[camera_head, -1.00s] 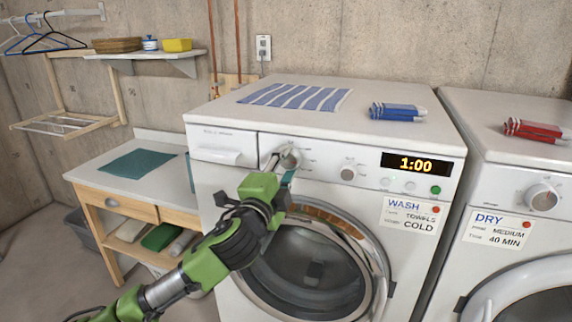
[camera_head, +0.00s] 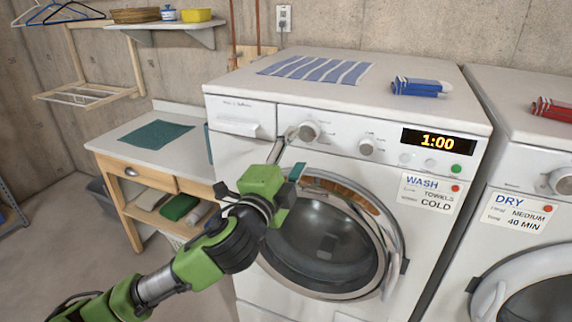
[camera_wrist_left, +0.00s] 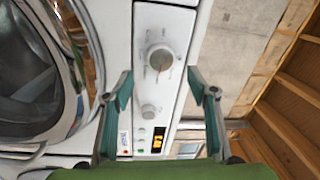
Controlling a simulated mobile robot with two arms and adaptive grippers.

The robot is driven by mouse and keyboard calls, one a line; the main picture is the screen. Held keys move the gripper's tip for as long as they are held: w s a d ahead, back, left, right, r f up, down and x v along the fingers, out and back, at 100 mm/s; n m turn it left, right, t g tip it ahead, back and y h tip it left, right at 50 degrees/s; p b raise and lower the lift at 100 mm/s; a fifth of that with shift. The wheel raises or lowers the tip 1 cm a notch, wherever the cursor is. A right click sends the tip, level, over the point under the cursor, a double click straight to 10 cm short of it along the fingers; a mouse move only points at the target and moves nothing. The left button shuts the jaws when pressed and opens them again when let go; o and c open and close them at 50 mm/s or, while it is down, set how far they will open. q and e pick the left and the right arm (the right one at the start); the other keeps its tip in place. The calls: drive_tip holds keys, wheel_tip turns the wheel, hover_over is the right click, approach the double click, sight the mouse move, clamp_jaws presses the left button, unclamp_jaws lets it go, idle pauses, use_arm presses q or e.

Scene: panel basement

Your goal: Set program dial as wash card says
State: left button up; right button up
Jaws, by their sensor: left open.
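The washer (camera_head: 250,190) has a larger round program dial (camera_head: 308,132) left on its panel and a smaller knob (camera_head: 367,147) beside it. The wash card (camera_head: 428,193) reads WASH, TOWELS, COLD. My left gripper (camera_head: 287,159) is open and empty in front of the panel, below and left of the dial, apart from it. In the left wrist view, the dial (camera_wrist_left: 160,58) shows beyond and between my open teal fingertips (camera_wrist_left: 161,86), with the smaller knob (camera_wrist_left: 148,110) nearer. The labels around the dial are too small to read. My right gripper is not in view.
The display (camera_head: 438,141) shows 1:00, with a green button (camera_head: 456,168) below it. The round washer door (camera_head: 325,240) is closed under the panel. A dryer (camera_head: 520,175) with its own card (camera_head: 519,212) stands at right. A wooden bench (camera_head: 150,175) stands at left.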

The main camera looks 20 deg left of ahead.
use_arm(q)
drive_tip(key=s, duration=0.5)
drive_tip(key=shift+a+f, duration=0.1)
drive_tip(key=shift+f, duration=0.1)
